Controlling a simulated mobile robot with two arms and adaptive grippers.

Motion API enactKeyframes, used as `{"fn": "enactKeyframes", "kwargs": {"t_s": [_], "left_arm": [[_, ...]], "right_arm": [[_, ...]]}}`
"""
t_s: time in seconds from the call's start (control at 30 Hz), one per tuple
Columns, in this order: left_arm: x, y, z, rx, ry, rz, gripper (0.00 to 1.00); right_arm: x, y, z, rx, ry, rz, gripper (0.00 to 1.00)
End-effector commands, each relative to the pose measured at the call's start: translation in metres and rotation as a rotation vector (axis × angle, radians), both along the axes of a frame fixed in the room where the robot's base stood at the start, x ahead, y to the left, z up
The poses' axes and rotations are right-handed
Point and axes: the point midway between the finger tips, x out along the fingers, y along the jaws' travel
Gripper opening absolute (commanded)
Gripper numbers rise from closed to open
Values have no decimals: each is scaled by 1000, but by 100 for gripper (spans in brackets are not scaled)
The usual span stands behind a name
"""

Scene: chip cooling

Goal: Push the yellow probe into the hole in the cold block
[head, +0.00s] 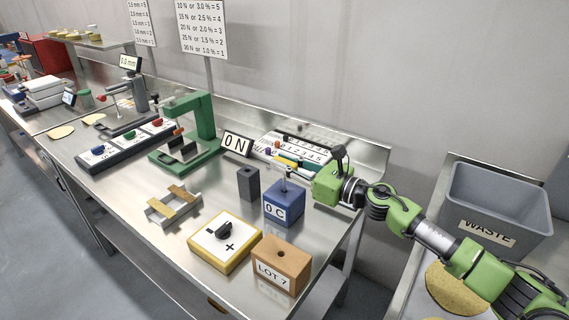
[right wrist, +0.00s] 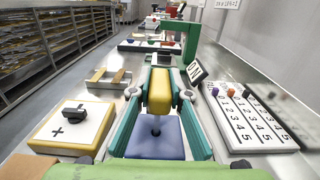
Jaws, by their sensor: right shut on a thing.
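The cold block (head: 284,208) is a blue cube labelled "0 C" near the table's right end. It also shows below the fingers in the right wrist view (right wrist: 140,143). My right gripper (head: 292,165) is above it, reaching in from the right. In the right wrist view its two fingers (right wrist: 159,95) are shut on the yellow probe's handle (right wrist: 159,85). The probe's thin metal rod points down at the top of the block, at the dark hole. I cannot tell whether the tip is inside it. My left gripper is not in view.
An orange "LOT 7" block (head: 280,267), a yellow dial box (head: 225,242) and a dark grey block (head: 248,184) stand nearby. A numbered peg board (head: 300,146) lies behind. A green press (head: 200,125) and metal rest (head: 173,204) are left. A waste bin (head: 497,205) is right.

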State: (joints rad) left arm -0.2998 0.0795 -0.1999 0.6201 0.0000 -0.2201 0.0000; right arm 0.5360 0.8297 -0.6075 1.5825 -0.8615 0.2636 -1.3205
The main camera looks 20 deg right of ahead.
Motion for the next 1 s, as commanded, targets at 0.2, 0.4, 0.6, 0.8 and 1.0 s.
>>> {"fn": "enactKeyframes", "kwargs": {"t_s": [0.2,0.4,0.6,0.8,1.0], "left_arm": [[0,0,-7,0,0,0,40],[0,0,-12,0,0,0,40],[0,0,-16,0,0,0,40],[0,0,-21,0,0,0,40],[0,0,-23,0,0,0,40]], "right_arm": [[0,0,-7,0,0,0,0],[0,0,-12,0,0,0,0],[0,0,-17,0,0,0,0],[0,0,-22,0,0,0,0],[0,0,-23,0,0,0,36]]}}
